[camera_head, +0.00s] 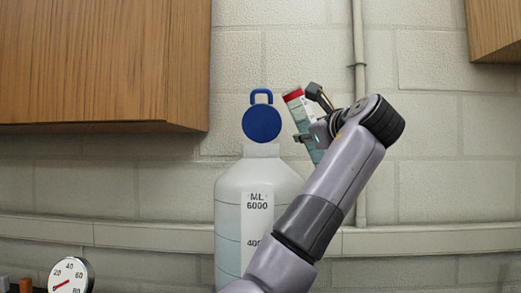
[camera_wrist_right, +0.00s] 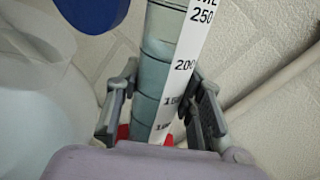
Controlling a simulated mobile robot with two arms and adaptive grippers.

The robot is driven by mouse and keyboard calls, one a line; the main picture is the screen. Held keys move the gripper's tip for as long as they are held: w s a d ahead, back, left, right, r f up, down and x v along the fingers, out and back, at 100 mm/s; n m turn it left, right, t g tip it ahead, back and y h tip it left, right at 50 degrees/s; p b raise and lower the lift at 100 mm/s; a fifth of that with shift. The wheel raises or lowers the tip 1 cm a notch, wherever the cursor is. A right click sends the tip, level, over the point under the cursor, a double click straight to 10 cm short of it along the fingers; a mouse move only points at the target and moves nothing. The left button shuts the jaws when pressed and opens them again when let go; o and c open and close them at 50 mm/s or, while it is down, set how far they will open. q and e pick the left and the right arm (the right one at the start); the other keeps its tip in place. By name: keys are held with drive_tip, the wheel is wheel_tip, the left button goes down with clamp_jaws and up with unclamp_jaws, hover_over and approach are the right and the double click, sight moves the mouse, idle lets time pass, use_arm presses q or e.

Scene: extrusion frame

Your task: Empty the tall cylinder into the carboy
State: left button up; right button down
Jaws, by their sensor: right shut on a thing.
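The carboy (camera_head: 228,195) is a large whitish bottle in the middle of the head view, upright, with a scale label. Its blue cap (camera_head: 262,123), with a loop handle, shows above the neck. The tall cylinder (camera_head: 300,112) is slim and clear with a red upper end, just right of the neck and apart from it. It tilts, top to the left. My right gripper (camera_head: 318,135) is shut around it. The right wrist view shows the cylinder (camera_wrist_right: 165,60) with its white scale between the fingers, and the carboy (camera_wrist_right: 30,70) at left. The liquid level is unclear. My left gripper is out of view.
A round dial gauge (camera_head: 71,276) stands at the lower left. Wooden cabinets hang at upper left (camera_head: 100,65) and upper right (camera_head: 496,30). A vertical pipe (camera_head: 359,40) runs down the block wall behind my right gripper. Space right of the arm looks clear.

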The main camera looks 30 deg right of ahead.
drive_tip(key=shift+s+r+n+p, duration=0.15)
drive_tip(key=shift+r+n+p, duration=0.25)
drive_tip(key=shift+r, duration=0.05)
wheel_tip(320, 180, up, 6)
drive_tip(key=n+p, duration=0.3)
drive_tip(key=p, duration=0.3)
drive_tip(key=shift+d+f+n, duration=0.1)
drive_tip(key=shift+d+n, duration=0.05)
drive_tip(key=shift+n, duration=0.15)
drive_tip(key=shift+d+n+p, duration=0.2)
drive_tip(key=shift+n+p, duration=0.1)
drive_tip(key=shift+p, duration=0.15)
drive_tip(key=shift+d+r+n+p, duration=0.2)
drive_tip(key=shift+r+n+p, duration=0.4)
drive_tip(key=shift+r+p, duration=0.2)
drive_tip(key=shift+s+d+r+n+p, duration=0.15)
drive_tip(key=shift+r+n+p, duration=0.75)
drive_tip(key=shift+n+p, duration=0.6)
drive_tip(key=shift+r, duration=0.1)
drive_tip(key=shift+w+a+r+n+b, duration=0.2)
drive_tip(key=shift+a+r+n+b, duration=0.1)
drive_tip(key=shift+a+r+n, duration=0.4)
drive_tip(key=shift+r+n+b, duration=0.3)
drive_tip(key=shift+r+n, duration=0.7)
drive_tip(key=shift+n, duration=0.2)
idle(0.8)
